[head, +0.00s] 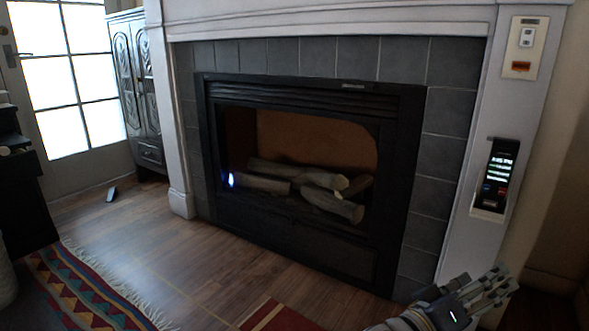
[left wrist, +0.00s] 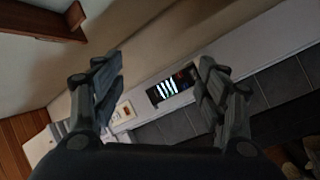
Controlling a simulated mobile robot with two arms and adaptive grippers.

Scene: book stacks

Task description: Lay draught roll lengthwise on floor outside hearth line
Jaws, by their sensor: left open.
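I see nothing that I can surely name as the draught roll. A red piece with a tan stripe (head: 278,317) shows at the bottom edge of the head view, cut off; I cannot tell if it is a roll or a rug. A faint yellowish line (head: 172,287) runs along the wood floor (head: 150,235) in front of the fireplace (head: 310,245). My left gripper (head: 503,279) is open at the lower right, in front of the white surround's right post. In the left wrist view its fingers (left wrist: 157,65) are spread with nothing between them. My right gripper is not in view.
A patterned fringed rug (head: 75,288) lies at the lower left. A small dark object (head: 112,193) is on the floor near the carved cabinet (head: 137,90). A lit panel (head: 495,178) is on the right post. Floor before the hearth is mostly clear.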

